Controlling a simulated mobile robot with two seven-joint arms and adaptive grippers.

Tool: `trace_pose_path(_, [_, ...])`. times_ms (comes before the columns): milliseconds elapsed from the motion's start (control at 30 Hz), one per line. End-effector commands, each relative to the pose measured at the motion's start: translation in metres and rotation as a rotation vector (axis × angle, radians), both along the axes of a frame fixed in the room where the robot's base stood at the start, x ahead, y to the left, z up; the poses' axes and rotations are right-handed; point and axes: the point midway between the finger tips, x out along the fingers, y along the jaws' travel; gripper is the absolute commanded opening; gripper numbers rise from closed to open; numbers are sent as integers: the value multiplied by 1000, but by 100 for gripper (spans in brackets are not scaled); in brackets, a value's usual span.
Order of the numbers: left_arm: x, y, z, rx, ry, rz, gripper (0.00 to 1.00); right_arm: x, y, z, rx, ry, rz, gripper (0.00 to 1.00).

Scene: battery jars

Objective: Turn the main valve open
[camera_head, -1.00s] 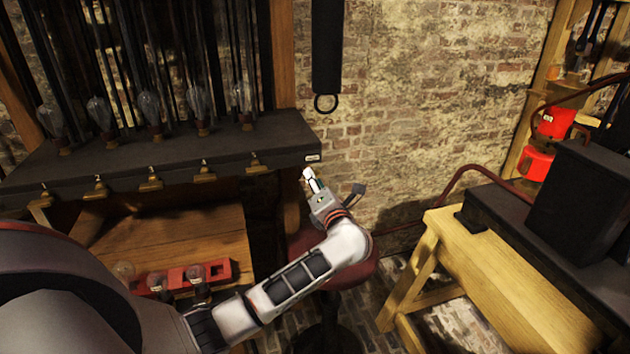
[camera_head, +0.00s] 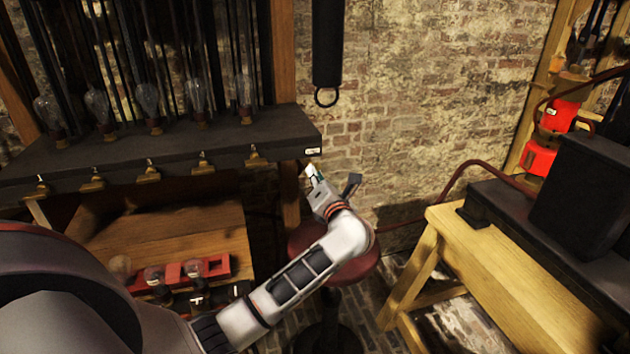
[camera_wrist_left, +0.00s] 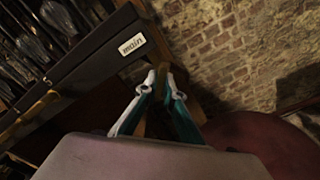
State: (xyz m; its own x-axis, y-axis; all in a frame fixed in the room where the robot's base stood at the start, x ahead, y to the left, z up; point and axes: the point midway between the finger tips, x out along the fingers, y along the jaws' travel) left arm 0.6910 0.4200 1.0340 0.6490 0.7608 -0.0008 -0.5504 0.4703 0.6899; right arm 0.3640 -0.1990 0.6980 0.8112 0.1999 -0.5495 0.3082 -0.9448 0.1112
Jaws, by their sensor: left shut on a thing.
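A small white label reading "main" (camera_wrist_left: 132,45) is on the right end of the dark shelf's front edge; it also shows in the head view (camera_head: 313,151). My left gripper (camera_head: 311,171) is just below that label at the shelf's corner. In the left wrist view its two fingers (camera_wrist_left: 159,78) are close together, shut on the main valve's handle. The handle is almost wholly hidden by the fingers, so I cannot tell its angle. My right gripper is not in view.
The dark shelf (camera_head: 120,152) carries several glass bulbs, with brass valves (camera_head: 203,165) along its front. A red stool (camera_head: 355,268) stands below my left arm. A wooden bench (camera_head: 480,250) with a black box is at right. A brick wall lies behind.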

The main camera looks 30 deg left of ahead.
Motion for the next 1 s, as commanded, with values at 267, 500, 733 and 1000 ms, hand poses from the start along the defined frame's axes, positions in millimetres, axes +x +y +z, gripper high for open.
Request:
trace_pose_path(267, [0, -1, -7, -167, -193, -1, 0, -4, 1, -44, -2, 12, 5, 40])
trace_pose_path(500, [1, -1, -8, -307, -356, 0, 0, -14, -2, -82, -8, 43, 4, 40])
trace_pose_path(733, [1, -1, -6, -412, -478, 0, 0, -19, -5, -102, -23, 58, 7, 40])
trace_pose_path(1000, [1, -1, -3, -483, -563, 0, 0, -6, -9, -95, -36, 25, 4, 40])
